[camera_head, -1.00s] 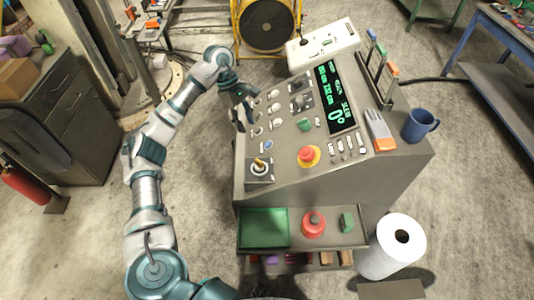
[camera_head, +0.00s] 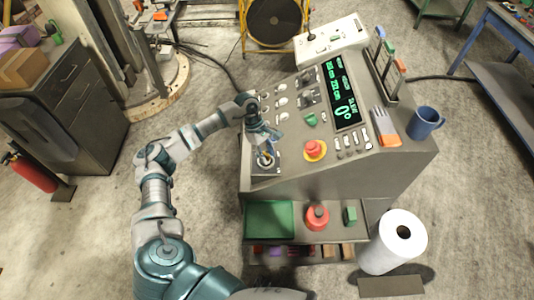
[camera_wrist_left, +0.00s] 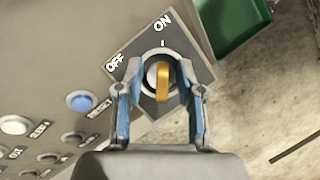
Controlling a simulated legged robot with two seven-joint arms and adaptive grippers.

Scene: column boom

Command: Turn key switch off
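The key switch (camera_wrist_left: 161,81) is in the middle of the left wrist view, with a yellow key on a round metal collar. Its dark square plate (camera_wrist_left: 118,67) is marked OFF and ON, and the key points roughly toward the ON side. My left gripper (camera_wrist_left: 161,100) is open, with one blue-padded finger on each side of the key, apart from it as far as I can tell. In the head view my left gripper (camera_head: 266,144) is over the switch at the console's near left corner. My right gripper is not in view.
The grey console (camera_head: 330,175) carries several buttons, a red emergency stop (camera_head: 315,149) and a green display (camera_head: 341,95). A green tray (camera_head: 269,220) is on the ledge below. A blue mug (camera_head: 425,122) and a paper roll (camera_head: 398,243) are at the right.

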